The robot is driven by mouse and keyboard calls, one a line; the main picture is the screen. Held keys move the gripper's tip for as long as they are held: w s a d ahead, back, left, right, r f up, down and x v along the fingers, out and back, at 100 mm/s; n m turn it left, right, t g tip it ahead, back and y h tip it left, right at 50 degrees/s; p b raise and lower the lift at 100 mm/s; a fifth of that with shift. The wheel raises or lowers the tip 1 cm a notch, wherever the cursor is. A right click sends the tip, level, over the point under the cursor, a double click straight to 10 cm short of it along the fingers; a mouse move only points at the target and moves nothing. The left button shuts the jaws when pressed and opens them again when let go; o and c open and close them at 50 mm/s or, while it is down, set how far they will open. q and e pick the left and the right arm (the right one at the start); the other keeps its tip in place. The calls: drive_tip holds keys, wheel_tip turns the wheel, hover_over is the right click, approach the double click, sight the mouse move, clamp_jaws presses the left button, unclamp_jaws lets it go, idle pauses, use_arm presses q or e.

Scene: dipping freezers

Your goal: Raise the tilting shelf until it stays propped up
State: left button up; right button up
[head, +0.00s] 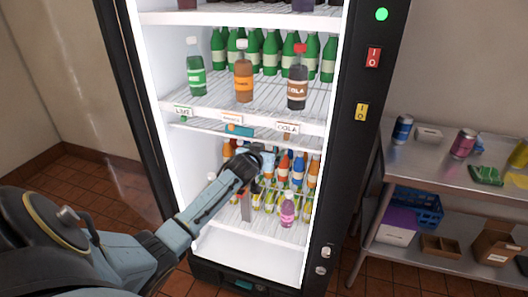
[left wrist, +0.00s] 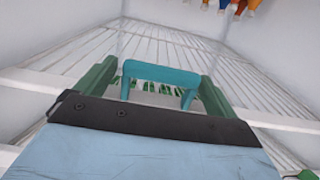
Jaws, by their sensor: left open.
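The tilting shelf (head: 200,130) is a white wire rack inside the lit cooler, just below the shelf with price labels. It looks roughly level. Its teal handle (head: 238,130) is at the front edge, left of centre. In the left wrist view the handle (left wrist: 160,72) shows in front of the wire shelf (left wrist: 70,60), between my two green fingers. My left gripper (head: 258,155) is open, just below and to the right of the handle in the head view. I cannot tell whether the fingers touch it. My right gripper is in neither view.
Green, orange and cola bottles (head: 243,80) stand on the shelf above. Several small bottles (head: 288,210) stand below, near my left arm. The cooler's dark frame (head: 345,150) bounds the right side. A steel table (head: 430,165) with cans stands further right.

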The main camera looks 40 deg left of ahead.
use_arm(q)
drive_tip(key=shift+s, duration=0.1)
drive_tip(key=p+v, duration=0.1)
drive_tip(key=v, duration=1.2)
drive_tip(key=shift+s, duration=0.1)
